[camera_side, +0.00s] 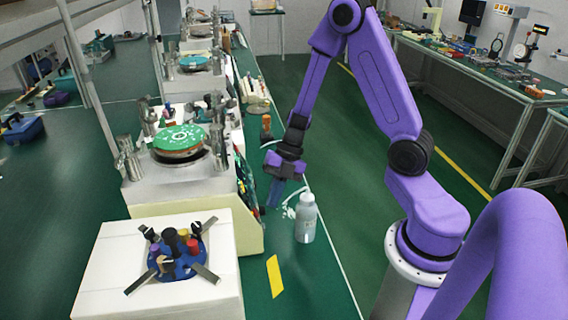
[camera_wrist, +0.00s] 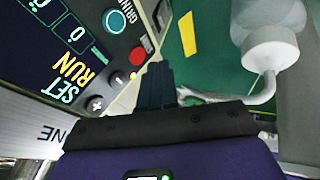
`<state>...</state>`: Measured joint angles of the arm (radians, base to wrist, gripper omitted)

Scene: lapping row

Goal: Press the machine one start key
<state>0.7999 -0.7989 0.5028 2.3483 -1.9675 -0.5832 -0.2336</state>
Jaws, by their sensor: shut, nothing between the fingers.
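The nearest lapping machine (camera_side: 190,190) has a control panel (camera_side: 243,185) on its right side, seen edge-on in the side view. I cannot tell which is the start key. My gripper (camera_wrist: 156,80) is shut and empty, its fingertips just right of the red button in the picture. In the side view my gripper (camera_side: 274,195) points down beside the panel; contact cannot be told.
A white block with a blue tool holder (camera_side: 180,262) is at front left. More machines (camera_side: 195,65) stand behind.

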